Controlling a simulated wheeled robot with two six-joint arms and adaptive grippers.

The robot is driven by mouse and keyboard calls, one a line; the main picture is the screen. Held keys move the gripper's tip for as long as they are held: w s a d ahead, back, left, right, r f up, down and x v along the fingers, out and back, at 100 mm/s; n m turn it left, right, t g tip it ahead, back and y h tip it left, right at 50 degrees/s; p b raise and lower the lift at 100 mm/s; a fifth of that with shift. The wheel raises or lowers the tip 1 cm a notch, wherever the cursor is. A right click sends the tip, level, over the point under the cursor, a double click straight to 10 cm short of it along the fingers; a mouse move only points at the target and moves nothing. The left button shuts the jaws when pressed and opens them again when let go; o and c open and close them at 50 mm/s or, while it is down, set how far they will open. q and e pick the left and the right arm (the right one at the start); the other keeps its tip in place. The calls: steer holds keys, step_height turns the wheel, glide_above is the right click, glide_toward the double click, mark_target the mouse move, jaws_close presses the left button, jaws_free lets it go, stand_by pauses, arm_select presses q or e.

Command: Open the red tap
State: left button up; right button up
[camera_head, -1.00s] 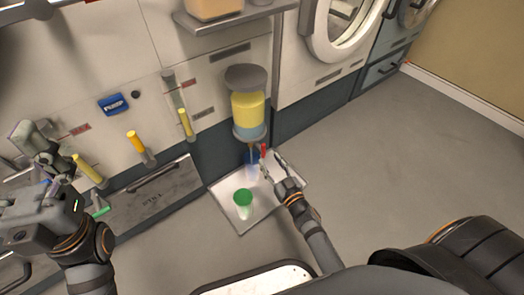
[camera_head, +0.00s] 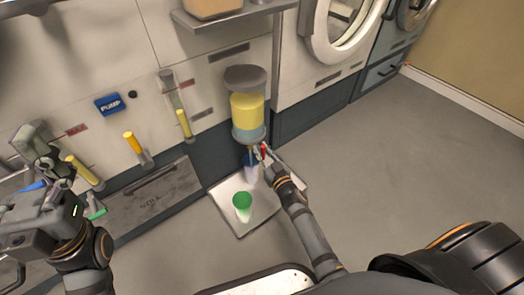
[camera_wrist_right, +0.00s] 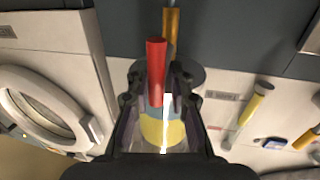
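The red tap (camera_head: 263,149) is a small red handle low on the dispenser with yellow liquid over a blue layer (camera_head: 248,112). In the right wrist view the red tap (camera_wrist_right: 156,72) stands between the fingers of my right gripper (camera_wrist_right: 157,78), with slim gaps visible on both sides, so the gripper looks open around it. In the head view my right gripper (camera_head: 266,158) is at the tap, and contact is unclear. My left gripper (camera_head: 47,168) is at the far left, near a grey cylinder (camera_head: 35,138); its fingers are hard to make out.
A shelf (camera_head: 232,20) juts out above. The floor at right is clear.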

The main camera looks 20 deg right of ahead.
steer(key=shift+f+n+b, duration=0.2)
steer(key=shift+n+b, duration=0.2)
steer(key=shift+n, duration=0.2)
jaws_close()
steer(key=shift+a+r+n+t+b, duration=0.1)
steer(key=shift+n+t+b, duration=0.2)
steer(key=shift+n, duration=0.8)
steer(key=o, duration=0.9)
jaws_free()
steer(key=shift+s, duration=0.1)
steer(key=s, duration=0.4)
steer(key=s+d, duration=0.1)
steer(key=s, duration=0.3)
steer(key=s+d, duration=0.1)
steer(key=s, duration=0.2)
steer(key=shift+s+f, duration=0.35)
steer(key=shift+s, duration=0.05)
